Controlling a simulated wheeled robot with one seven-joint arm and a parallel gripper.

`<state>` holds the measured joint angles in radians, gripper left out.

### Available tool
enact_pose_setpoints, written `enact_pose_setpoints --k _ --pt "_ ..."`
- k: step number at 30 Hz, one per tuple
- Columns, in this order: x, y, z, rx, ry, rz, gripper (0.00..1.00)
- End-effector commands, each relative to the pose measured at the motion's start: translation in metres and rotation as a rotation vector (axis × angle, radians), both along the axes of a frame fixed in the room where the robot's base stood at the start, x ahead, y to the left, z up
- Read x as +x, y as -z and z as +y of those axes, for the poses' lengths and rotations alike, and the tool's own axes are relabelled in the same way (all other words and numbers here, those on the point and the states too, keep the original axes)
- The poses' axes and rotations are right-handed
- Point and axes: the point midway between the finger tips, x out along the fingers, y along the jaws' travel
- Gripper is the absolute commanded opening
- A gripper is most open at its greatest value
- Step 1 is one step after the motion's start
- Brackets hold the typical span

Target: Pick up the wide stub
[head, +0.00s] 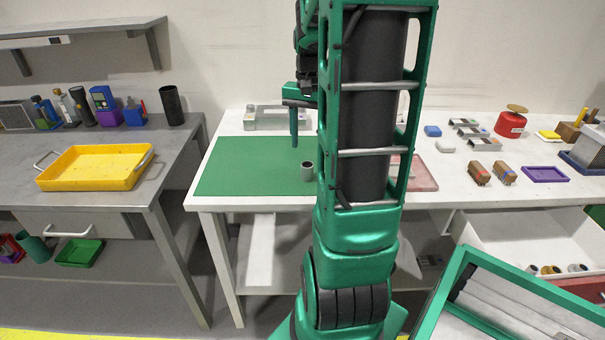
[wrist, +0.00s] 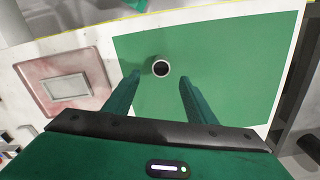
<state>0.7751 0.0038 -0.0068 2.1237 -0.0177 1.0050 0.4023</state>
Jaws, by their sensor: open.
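A short grey hollow cylinder, which looks like the wide stub (head: 308,172), stands upright on the green mat (head: 235,170) near its front edge. In the wrist view the stub (wrist: 161,75) shows from above with a dark round opening. My gripper (head: 294,141) is above the mat, behind the stub in the head view, with its fingers pointing down. In the wrist view my gripper (wrist: 159,77) is open and empty, its two green fingers apart, with the stub showing between their tips. I see no contact with the stub.
A pinkish tray (wrist: 103,62) lies beside the mat, mostly hidden by my arm in the head view. A grey metal fixture (head: 264,120) stands at the back of the mat. More small cylinders (head: 551,269) lie in the open drawer at right. The mat around the stub is clear.

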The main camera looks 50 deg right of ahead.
Motion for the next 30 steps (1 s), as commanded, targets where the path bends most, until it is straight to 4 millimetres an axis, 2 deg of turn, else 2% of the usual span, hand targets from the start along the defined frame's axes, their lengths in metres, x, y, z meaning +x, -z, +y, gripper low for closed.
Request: enact_pose_setpoints --k 6,14,22,25,30 --pt "0.0 0.033 0.001 0.002 -0.001 0.003 0.51" --pt "0.001 0.05 0.003 0.001 -0.005 0.001 0.51" --pt "0.003 0.086 0.002 0.001 -0.005 0.002 0.51" --pt "0.003 0.094 0.003 0.001 -0.005 0.002 0.51" --pt "0.003 0.097 0.003 -0.001 -0.006 0.0 0.51"
